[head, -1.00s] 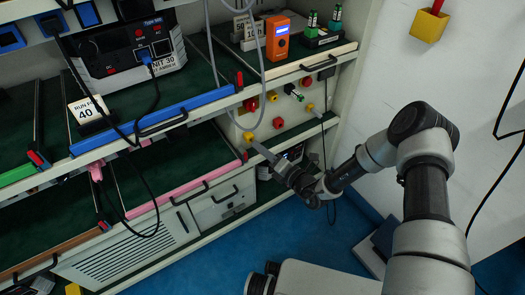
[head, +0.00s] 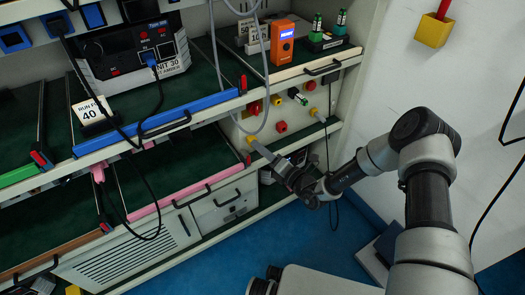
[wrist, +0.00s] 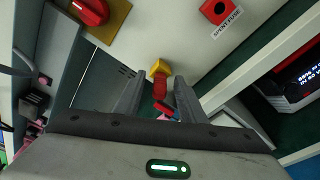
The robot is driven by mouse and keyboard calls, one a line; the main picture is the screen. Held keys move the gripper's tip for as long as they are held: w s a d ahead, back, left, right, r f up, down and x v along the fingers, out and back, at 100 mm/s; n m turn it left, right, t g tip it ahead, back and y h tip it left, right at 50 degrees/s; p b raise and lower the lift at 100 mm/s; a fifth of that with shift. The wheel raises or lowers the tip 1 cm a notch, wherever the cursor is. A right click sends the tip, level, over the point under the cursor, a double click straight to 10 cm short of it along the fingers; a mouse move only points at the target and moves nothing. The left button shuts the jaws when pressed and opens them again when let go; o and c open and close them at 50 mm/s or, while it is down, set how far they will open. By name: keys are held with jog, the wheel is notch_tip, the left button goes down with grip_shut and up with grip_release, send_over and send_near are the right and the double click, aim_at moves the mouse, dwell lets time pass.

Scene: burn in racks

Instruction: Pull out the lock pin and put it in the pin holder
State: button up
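My gripper (wrist: 159,92) has its two fingers apart, with a red piece (wrist: 160,88) and a yellow block (wrist: 159,67) in view between or just beyond them. Gaps show on both sides of the red piece. I cannot tell for sure which of these is the lock pin. In the head view my gripper (head: 256,146) reaches to the rack's panel edge near a yellow knob (head: 249,140), at the right end of the pink rail. No part is clearly labelled as the pin holder; a yellow box (head: 434,30) with a red stick hangs on the right wall.
The pale panel (head: 275,140) carries several coloured knobs. The wrist view shows a red rotary switch (wrist: 90,10) on a yellow plate and a red spent-fuse box (wrist: 221,11). An orange meter (head: 281,40) stands on the shelf above. Black cables hang nearby. Blue floor (head: 300,235) is clear in front.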

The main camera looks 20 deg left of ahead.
jog(key=shift+d, duration=0.1)
jog(key=p+v, duration=0.3)
jog(key=v, duration=1.4)
jog(key=shift+p, duration=0.3)
jog(key=shift+s, duration=0.1)
dwell(0.9)
